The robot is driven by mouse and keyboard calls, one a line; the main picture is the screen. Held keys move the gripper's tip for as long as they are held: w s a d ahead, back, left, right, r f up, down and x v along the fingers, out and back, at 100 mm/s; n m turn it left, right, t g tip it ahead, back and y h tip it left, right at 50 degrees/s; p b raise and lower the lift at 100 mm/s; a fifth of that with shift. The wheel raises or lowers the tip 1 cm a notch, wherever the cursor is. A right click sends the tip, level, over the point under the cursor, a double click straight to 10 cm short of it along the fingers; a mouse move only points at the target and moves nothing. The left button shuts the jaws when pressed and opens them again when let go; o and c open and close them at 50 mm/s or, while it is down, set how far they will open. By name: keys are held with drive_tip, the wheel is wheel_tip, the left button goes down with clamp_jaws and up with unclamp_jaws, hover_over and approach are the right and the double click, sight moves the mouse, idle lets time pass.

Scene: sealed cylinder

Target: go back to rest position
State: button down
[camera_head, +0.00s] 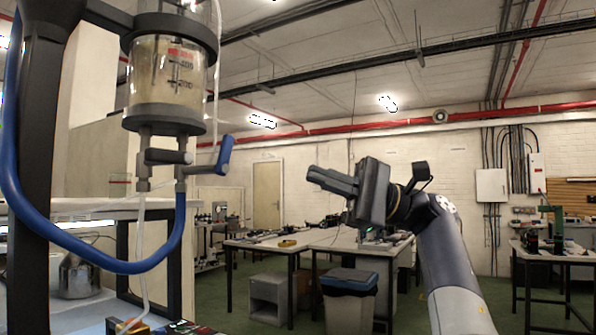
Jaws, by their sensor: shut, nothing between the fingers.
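My gripper (322,181) is in the middle of the head view, pointing left at the end of my raised arm. Its fingers are together and hold nothing. It is in free air, apart from the sealed cylinder (165,85) at the upper left. The cylinder is clear with dark end caps and a graduated scale. Below it are two valves, one with a dark handle (168,157) and one with a blue handle (223,155). A blue hose (120,264) and a clear tube (140,240) hang from them.
A shelved bench (175,265) with a metal vessel (80,277) stands at the left. Work tables (305,241), a bin (349,300) and a grey box (268,297) stand behind my arm. Another table (555,256) is at the far right. Open air lies between cylinder and gripper.

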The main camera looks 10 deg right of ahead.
drive_tip(key=shift+w+d+f, duration=0.1)
drive_tip(key=shift+d, duration=0.5)
